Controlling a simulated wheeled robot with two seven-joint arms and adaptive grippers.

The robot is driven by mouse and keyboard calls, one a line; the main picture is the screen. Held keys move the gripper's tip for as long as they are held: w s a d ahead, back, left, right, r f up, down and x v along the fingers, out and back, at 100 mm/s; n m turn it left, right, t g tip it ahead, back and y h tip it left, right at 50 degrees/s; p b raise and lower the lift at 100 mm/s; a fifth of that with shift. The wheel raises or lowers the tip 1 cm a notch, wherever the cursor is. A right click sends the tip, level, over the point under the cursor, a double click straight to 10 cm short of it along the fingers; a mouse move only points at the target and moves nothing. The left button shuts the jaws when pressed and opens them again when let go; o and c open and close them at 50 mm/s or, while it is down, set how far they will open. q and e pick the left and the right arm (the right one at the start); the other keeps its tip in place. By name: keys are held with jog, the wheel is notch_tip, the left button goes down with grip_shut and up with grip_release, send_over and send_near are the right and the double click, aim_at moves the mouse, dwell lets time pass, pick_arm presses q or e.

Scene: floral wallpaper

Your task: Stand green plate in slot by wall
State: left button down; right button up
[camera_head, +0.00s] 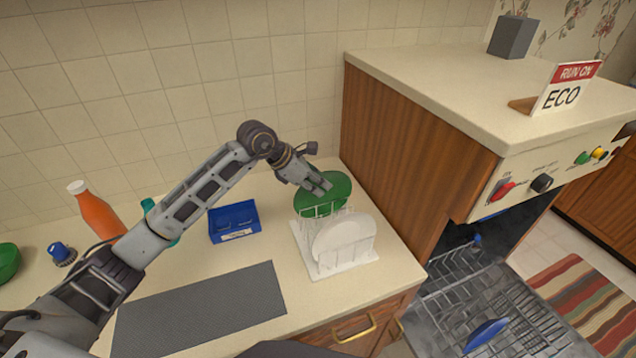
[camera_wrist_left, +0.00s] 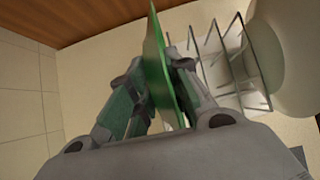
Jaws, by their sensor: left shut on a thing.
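My left gripper (camera_head: 322,188) is shut on the green plate (camera_head: 339,192) near the tiled wall. The plate is at the wall end of a white dish rack (camera_head: 308,262) and looks tilted in the head view. In the left wrist view the plate (camera_wrist_left: 157,50) shows nearly edge-on between the fingers (camera_wrist_left: 158,95), beside the rack's wire prongs (camera_wrist_left: 215,60). I cannot tell whether its lower edge is inside a slot. A white plate (camera_head: 343,243) stands in the rack's front part. My right gripper is not in view.
A blue bin (camera_head: 234,222), a dark grey mat (camera_head: 200,308) and an orange bottle (camera_head: 95,212) are on the counter left of the rack. A wood-sided cabinet (camera_head: 415,150) rises close on the right. An open dishwasher rack (camera_head: 475,300) holds a blue plate (camera_head: 487,335).

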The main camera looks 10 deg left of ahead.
pick_arm(q)
jog(key=shift+f+b, duration=0.4)
jog(key=shift+f, duration=0.2)
jog(key=c, duration=1.3)
grip_release()
jog(key=shift+o, duration=0.2)
jog(key=shift+a, duration=0.1)
jog(key=v, duration=1.2)
jog(key=shift+s, duration=0.15)
